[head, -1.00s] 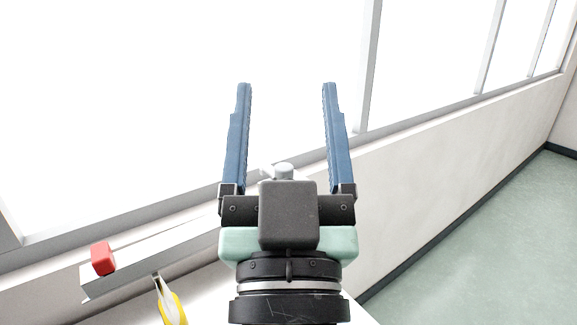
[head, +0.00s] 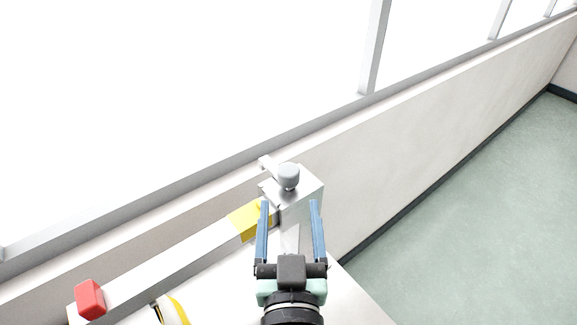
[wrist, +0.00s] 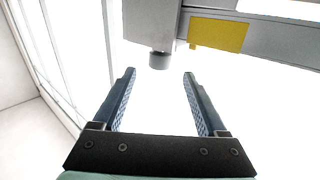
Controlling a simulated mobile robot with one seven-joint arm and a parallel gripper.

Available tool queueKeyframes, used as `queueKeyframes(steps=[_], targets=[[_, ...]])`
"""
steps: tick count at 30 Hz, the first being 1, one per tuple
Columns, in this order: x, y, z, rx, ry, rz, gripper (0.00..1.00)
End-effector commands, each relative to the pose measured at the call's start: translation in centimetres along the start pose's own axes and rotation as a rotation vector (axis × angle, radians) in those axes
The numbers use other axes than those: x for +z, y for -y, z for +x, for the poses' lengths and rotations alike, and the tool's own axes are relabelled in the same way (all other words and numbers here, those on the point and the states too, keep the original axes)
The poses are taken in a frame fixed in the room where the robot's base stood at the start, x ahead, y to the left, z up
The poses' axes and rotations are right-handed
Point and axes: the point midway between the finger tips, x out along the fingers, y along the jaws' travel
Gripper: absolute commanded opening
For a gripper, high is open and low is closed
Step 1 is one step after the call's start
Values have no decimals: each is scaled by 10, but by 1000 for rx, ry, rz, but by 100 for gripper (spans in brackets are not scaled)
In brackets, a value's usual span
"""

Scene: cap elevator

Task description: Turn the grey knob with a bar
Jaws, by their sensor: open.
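The grey knob (head: 288,176) is a short round cylinder on top of a light metal block in the head view. A pale bar (head: 268,165) shows beside it, at its upper left; I cannot tell how the two join. My gripper (head: 290,203) is open and empty, with its two blue fingers pointing toward the block, just below the knob in the picture. In the wrist view a dark grey cylinder (wrist: 160,61), which looks like the knob, appears just beyond and between the fingertips (wrist: 159,74). No contact with the fingers is visible.
The metal block (head: 308,191) ends a long rail (head: 180,262) with a yellow plate (head: 246,222) and a red block (head: 90,299). A yellow-and-white item (head: 172,310) lies at lower left. A wall and windows stand behind; open floor (head: 470,210) is at right.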

Motion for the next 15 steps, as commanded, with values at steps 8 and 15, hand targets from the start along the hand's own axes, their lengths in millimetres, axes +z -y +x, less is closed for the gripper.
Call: queueKeyframes(steps=[8, 15], targets=[[-4, 0, 52, 0, -2, 0, 75], [-2, 0, 80, 0, -1, 0, 75]])
